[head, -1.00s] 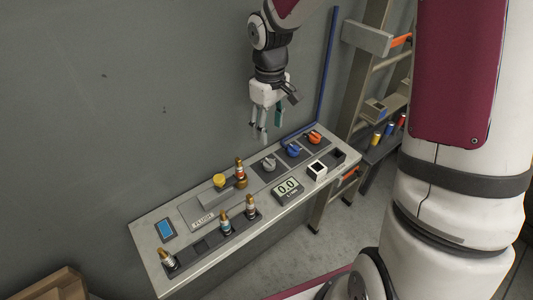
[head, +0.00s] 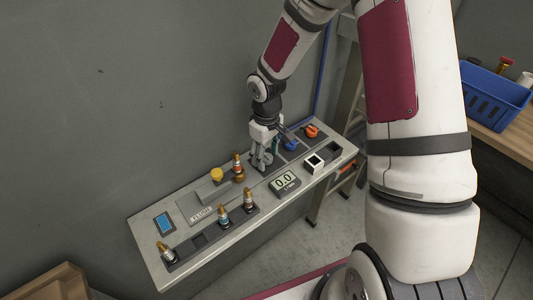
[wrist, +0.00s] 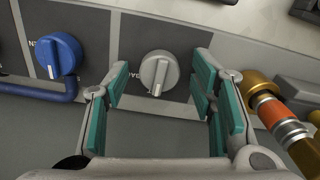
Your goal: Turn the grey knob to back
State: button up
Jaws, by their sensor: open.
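The grey knob (wrist: 159,74) is round with a raised grip bar and a pale pointer line. In the wrist view it sits on a dark square plate of the panel, its pointer toward the bottom of the picture. My gripper (wrist: 163,95) is open, with its teal-padded fingers on either side of the knob and gaps to both. In the head view my gripper (head: 262,166) is down at the panel (head: 150,240) and mostly hides the grey knob. Lettering beside the knob is partly covered by a finger.
A blue knob (wrist: 55,55) stands left of the grey one in the wrist view. A brass fitting with an orange band (wrist: 278,120) is close to the right finger.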

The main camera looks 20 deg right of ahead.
jog(key=c, duration=1.1)
jog(key=shift+c, duration=0.2)
jog(key=shift+m, duration=0.4)
jog(key=m, duration=0.4)
jog(key=shift+m, duration=0.4)
jog(key=m, duration=0.6)
jog(key=shift+b, duration=0.35)
jog(key=shift+m, duration=0.3)
